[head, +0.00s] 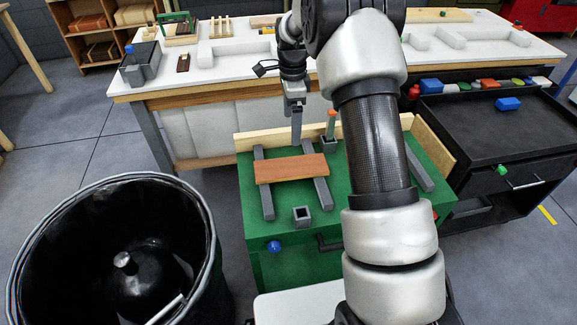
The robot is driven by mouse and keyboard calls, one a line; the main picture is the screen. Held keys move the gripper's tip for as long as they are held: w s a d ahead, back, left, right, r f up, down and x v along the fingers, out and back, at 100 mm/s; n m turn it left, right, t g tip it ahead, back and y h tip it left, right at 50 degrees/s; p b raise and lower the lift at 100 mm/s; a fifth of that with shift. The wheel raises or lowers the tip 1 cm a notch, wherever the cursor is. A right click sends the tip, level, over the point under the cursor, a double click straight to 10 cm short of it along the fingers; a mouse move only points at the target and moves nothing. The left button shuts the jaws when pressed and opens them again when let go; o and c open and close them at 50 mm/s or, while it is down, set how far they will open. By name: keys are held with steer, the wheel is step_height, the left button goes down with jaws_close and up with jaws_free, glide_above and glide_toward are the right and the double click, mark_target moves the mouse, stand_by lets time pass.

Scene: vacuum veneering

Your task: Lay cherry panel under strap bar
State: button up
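A reddish-brown wood panel (291,168), likely the cherry panel, lies flat across two grey bars (267,207) on the green bench (285,225). Its ends reach slightly past the bars. A third grey bar (420,172) shows right of my arm. I cannot tell which part is the strap bar; the area behind my arm is hidden. My gripper (297,135) points down above the back of the green bench, just behind the panel and apart from it. Its fingers overlap in this view, so their opening is unclear. No held object shows.
A grey square socket (302,214) stands in front of the panel; a grey holder with an orange-tipped item (331,125) is behind it. A wooden rail (262,138) lines the bench's back. A black bin (120,250) is left, a black cart (490,130) right, a white-topped workbench (230,75) behind.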

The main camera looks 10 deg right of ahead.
mark_target(291, 166)
steer(key=f, duration=0.8)
steer(key=f+b, duration=0.1)
steer(key=f, duration=0.7)
steer(key=shift+s+a+f+b, duration=0.1)
steer(key=shift+s+f+b, duration=0.1)
steer(key=shift+f+b, duration=0.1)
steer(key=shift+r, duration=0.15)
steer(key=c, duration=1.2)
